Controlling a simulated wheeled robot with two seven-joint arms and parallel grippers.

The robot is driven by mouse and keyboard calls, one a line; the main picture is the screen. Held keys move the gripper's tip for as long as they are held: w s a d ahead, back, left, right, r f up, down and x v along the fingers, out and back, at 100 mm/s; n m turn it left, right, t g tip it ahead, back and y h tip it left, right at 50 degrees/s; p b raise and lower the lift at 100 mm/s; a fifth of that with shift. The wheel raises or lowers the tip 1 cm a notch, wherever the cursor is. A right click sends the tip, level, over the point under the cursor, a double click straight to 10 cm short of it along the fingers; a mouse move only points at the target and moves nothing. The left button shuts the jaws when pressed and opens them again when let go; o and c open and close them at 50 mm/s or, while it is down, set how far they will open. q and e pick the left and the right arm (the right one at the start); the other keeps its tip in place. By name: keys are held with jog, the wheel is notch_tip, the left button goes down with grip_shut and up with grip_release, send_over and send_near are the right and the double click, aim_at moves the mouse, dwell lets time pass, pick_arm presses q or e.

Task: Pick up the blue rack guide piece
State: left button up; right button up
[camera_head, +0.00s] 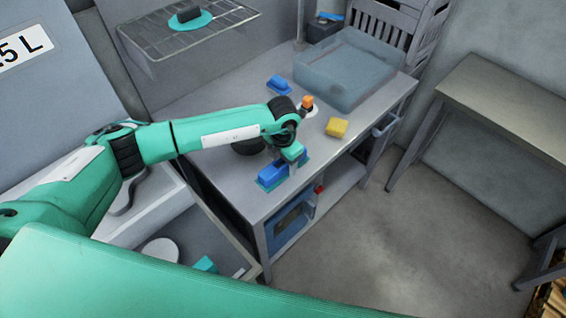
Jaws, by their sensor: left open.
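My left arm reaches in from the left over the grey workbench (215,110). My left gripper (291,163) is open and points down at the front edge of the bench. A blue block-like piece (270,174) with a teal base edge lies right under and beside it; the gripper covers part of it, and I cannot tell whether they touch. A smaller blue piece (278,83) lies farther back on the bench, apart from the gripper. I cannot tell for sure which blue piece is the rack guide. My right gripper is not in view.
A yellow block (337,127) and an orange-topped small item (307,104) stand right of my wrist. A large grey-blue bin (345,72) fills the bench's back right. A wire shelf (150,40) hangs at the upper left. Open floor (380,250) lies to the right.

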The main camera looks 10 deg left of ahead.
pick_arm(q)
jog(key=c, duration=1.2)
jog(key=shift+r, duration=0.15)
